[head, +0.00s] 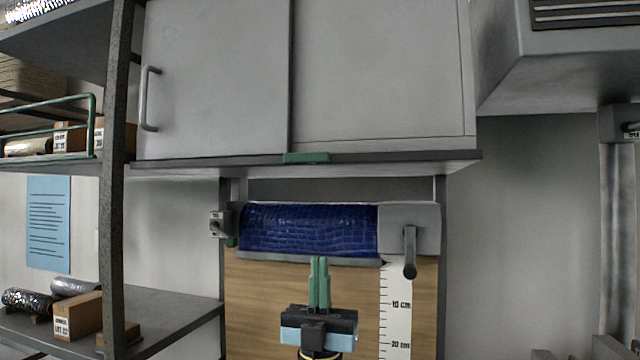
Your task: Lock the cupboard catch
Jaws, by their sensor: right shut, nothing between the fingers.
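The grey cupboard (384,75) hangs at the upper middle of the head view. Its left door (215,80) has a bar handle (146,99) and meets the right panel at a dark upright seam. A small flat green piece (306,157), which looks like the catch, lies on the cupboard's bottom edge just under that seam. I cannot tell its locked state. My right gripper (318,260) points upward below the cupboard, its green fingers together with nothing between them. It appears below the green piece and apart from it. My left gripper is not in view.
A blue textured roll (308,229) is mounted under the cupboard, behind my fingertips. A crank handle (410,255) sticks out at its right, above a ruler strip (396,320). A shelf post (114,180) stands left. A grey box (560,60) overhangs at upper right.

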